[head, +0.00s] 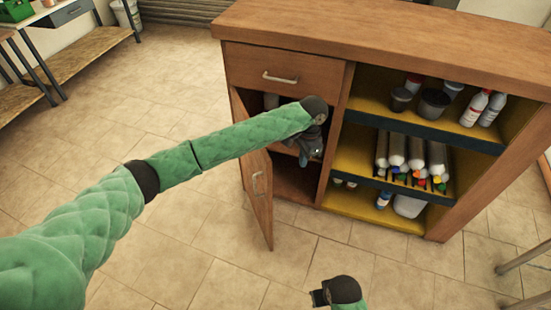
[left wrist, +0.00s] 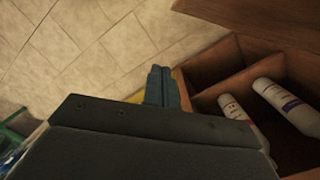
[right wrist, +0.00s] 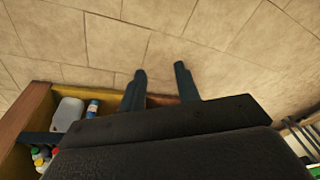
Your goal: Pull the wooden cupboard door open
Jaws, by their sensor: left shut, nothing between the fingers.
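My left gripper (head: 304,158) is at the cupboard opening, to the right of the door and apart from the handle. In the left wrist view its fingers (left wrist: 163,86) are together and empty. My right gripper (head: 319,298) is low in front of the cabinet, away from the door; in the right wrist view its fingers (right wrist: 160,86) are apart with nothing between them.
A closed drawer (head: 282,76) is above the cupboard. Open yellow shelves (head: 372,115) to the right hold bottles and tubs. White bottles (left wrist: 285,103) stand inside a compartment near my left gripper. The tiled floor (head: 200,245) left of the door is clear. A workbench (head: 75,55) stands far left.

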